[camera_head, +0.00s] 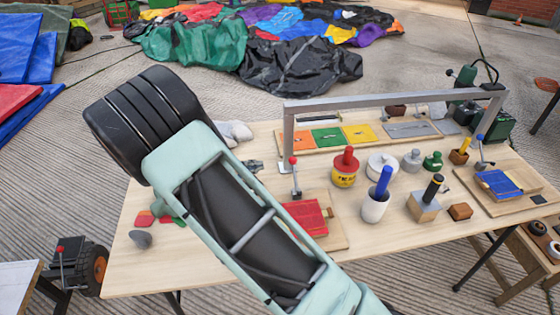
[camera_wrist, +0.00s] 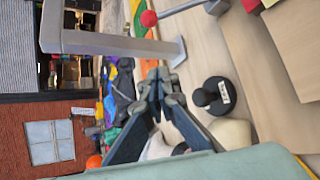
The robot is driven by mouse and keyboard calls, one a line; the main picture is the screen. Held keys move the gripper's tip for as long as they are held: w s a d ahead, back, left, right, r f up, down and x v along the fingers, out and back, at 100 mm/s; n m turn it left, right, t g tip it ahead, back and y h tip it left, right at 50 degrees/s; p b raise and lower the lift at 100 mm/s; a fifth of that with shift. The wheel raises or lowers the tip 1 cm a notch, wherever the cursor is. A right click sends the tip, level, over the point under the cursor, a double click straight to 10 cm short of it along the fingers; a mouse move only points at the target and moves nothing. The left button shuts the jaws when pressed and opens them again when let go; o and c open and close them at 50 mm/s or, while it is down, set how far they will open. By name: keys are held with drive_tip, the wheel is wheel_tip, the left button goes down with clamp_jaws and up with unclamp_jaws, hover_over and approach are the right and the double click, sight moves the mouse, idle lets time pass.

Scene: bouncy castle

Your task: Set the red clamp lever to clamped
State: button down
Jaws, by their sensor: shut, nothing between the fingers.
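The red-knobbed clamp lever (camera_head: 294,177) stands about upright on its wooden base board in the head view, beside a red cloth-like piece (camera_head: 305,217). In the wrist view the lever's red knob (camera_wrist: 148,18) and metal rod show at the top edge, apart from my fingers. My gripper (camera_wrist: 159,76) is shut and empty, its fingers meeting near the middle of the wrist view. In the head view my arm covers the table left of the lever, and I cannot clearly make out the gripper there.
A grey metal frame (camera_head: 390,100) spans the table behind the lever. A black knobbed weight (camera_wrist: 213,96) lies near my fingers in the wrist view. A red-topped yellow pot (camera_head: 345,168) and a white cup with a blue handle (camera_head: 376,205) stand right of the lever.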

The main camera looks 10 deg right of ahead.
drive_tip(key=x, duration=1)
drive_tip(key=shift+d+p, duration=0.15)
drive_tip(key=shift+p, duration=0.15)
drive_tip(key=s+r, duration=0.1)
drive_tip(key=s+d+r+p, duration=0.1)
drive_tip(key=shift+s+d+r, duration=0.15)
drive_tip(key=shift+s+d, duration=0.1)
drive_tip(key=shift+s, duration=0.15)
drive_tip(key=shift+b, duration=0.6)
